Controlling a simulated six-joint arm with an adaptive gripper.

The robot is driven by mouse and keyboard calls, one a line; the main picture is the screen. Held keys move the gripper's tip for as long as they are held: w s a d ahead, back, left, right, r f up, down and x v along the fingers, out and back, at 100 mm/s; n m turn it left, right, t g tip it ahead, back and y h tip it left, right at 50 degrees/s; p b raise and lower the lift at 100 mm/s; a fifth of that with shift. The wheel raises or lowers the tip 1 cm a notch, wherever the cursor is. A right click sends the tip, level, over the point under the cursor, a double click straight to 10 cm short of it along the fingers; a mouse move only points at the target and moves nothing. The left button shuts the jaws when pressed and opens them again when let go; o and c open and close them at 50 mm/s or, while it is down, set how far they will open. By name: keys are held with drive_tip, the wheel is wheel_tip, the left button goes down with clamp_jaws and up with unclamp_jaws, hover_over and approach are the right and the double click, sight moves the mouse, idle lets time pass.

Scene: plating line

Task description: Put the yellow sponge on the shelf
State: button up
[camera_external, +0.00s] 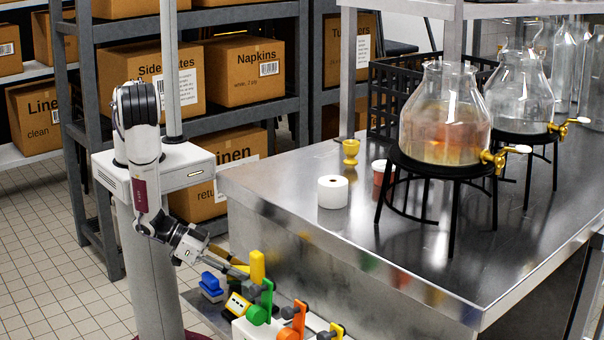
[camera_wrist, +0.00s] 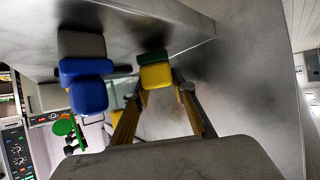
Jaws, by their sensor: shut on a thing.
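The yellow sponge (camera_external: 258,266) is upright at the tip of my gripper (camera_external: 243,267), beside the front left corner of the steel table and below its top. In the wrist view the sponge (camera_wrist: 156,76), yellow with a dark green layer, sits between the fingertips of my gripper (camera_wrist: 160,88). The gripper is shut on it. Grey storage shelves (camera_external: 190,22) stand behind my arm, holding cardboard boxes. Another shelf edge (camera_external: 400,6) shows above the steel table. I cannot tell which shelf the task names.
Coloured handles (camera_external: 292,322) stand close in front. The steel table (camera_external: 300,225) bears a white roll (camera_external: 333,191) and glass dispensers (camera_external: 445,115).

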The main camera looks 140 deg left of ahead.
drive_tip(key=shift+f, duration=0.5)
idle(0.3)
drive_tip(key=o, duration=1)
drive_tip(key=shift+d, duration=0.15)
drive_tip(key=shift+v, duration=5.9)
